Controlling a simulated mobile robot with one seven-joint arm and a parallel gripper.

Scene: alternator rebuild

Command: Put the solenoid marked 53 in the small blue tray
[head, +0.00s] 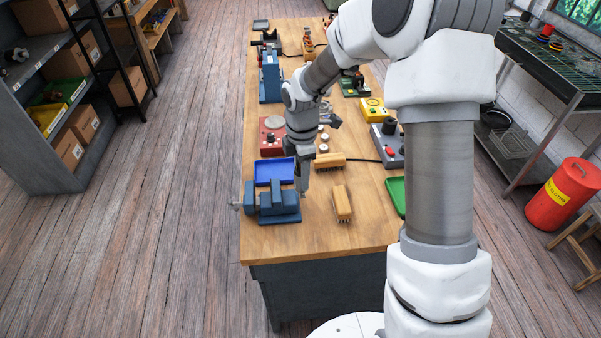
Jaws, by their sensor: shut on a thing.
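The small blue tray (268,180) lies on the wooden workbench, behind a blue bench vise. My gripper (302,188) points down just right of the tray, close to the vise's right end. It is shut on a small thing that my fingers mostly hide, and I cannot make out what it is. The solenoid marked 53 cannot be told apart in this view, and no marking is readable. The visible part of the tray floor looks empty.
The blue vise (273,205) stands at the bench's near left edge. Two wooden brushes (342,203) lie right of my gripper. A green tray (395,190) is partly hidden by my arm. A red device (272,137) stands behind the blue tray. Bare bench (320,235) lies in front.

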